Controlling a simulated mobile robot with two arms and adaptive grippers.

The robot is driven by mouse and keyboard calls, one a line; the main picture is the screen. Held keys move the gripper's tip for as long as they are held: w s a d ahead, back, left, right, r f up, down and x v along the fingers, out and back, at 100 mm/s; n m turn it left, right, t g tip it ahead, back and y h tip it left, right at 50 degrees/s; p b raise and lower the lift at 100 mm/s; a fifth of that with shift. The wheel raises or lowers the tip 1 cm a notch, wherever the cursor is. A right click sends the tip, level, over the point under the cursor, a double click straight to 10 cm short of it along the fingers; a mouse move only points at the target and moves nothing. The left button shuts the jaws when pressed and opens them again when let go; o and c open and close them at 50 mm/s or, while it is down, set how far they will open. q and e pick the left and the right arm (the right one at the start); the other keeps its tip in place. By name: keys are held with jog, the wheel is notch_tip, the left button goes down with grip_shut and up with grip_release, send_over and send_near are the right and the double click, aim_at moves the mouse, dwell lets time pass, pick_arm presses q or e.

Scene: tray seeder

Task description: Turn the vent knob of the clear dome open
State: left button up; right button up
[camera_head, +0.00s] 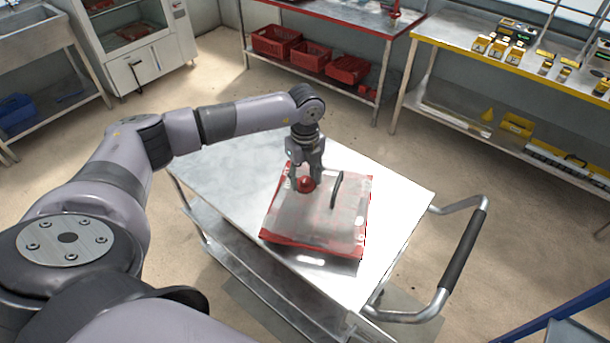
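The clear dome (335,222) sits over a red tray (282,243) on the metal cart. A round red vent knob (305,184) is on top of the dome, toward its far left. A dark curved handle (337,190) stands up from the dome to the right of the knob. My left gripper (306,184) points down at the knob, its fingers apart on either side of it. I cannot tell whether the fingers touch the knob. My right gripper is not in view.
The metal cart (398,200) has bare top around the tray and a push handle (462,250) at its right. A red bench with red crates (311,55) and a yellow bench (450,42) stand behind. A sink (28,30) is at the far left.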

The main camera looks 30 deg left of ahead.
aim_at(305, 179)
pick_arm(q)
grip_shut()
jog(key=shift+f+m+b, duration=0.1)
jog(key=shift+m+b, duration=0.2)
jog(key=shift+b, duration=0.15)
dwell(0.3)
jog(key=shift+o, duration=0.3)
grip_release()
jog(key=shift+r, duration=0.2)
notch_tip(305, 179, up, 12)
jog(key=shift+f, duration=0.1)
dwell(0.5)
